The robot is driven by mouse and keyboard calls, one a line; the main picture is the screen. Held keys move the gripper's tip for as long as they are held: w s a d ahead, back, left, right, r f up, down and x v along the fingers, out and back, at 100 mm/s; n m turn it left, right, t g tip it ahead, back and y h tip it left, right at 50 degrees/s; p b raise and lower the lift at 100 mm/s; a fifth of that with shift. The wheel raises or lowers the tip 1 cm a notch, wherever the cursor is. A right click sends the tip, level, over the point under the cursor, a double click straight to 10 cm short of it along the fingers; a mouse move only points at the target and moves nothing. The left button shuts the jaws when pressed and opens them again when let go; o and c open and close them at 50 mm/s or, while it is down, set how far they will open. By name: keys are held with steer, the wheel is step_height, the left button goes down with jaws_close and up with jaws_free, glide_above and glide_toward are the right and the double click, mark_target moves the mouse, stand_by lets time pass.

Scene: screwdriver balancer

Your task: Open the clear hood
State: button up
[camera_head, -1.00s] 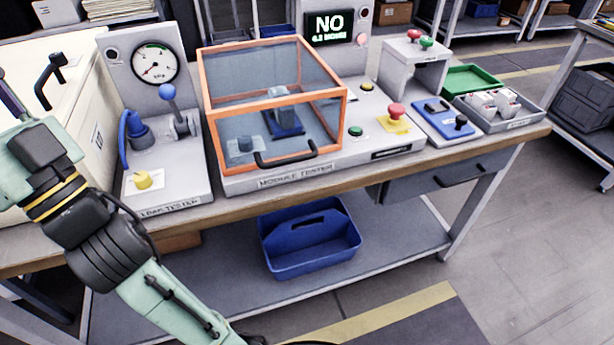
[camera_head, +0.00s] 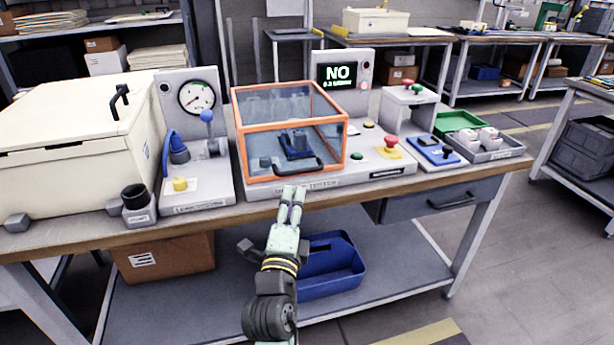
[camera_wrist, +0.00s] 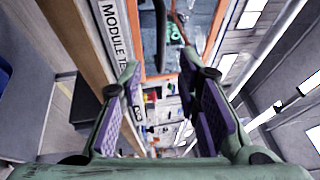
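The clear hood (camera_head: 290,124) has orange edges and sits closed on the grey module tester (camera_head: 334,184) in the head view. Its black handle (camera_head: 300,166) is on the lower front face. My gripper (camera_head: 292,191) is in front of the tester's front edge, just below the handle and apparently apart from it. In the wrist view my gripper (camera_wrist: 160,64) is open, with purple pads and nothing between the fingers. The dark handle (camera_wrist: 162,35) and an orange edge (camera_wrist: 216,28) show beyond the fingertips. A blue piece (camera_head: 296,146) shows through the hood.
Left of the hood stands a load tester with a gauge (camera_head: 197,96) and blue lever (camera_head: 207,116). A red button (camera_head: 391,141) and green button (camera_head: 357,156) lie right of it. A screen (camera_head: 339,78) reads NO. A blue tote (camera_head: 330,284) sits on the shelf below.

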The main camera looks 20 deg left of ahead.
mark_target(299, 172)
steer(key=p+x, duration=0.2)
steer(key=x, duration=0.2)
steer(key=p+x, duration=0.2)
steer(key=x, duration=0.3)
steer(key=shift+r, duration=0.25)
steer(key=shift+w+a, duration=0.15)
steer(key=shift+w, duration=0.35)
steer(key=shift+c, duration=0.5)
jaws_close()
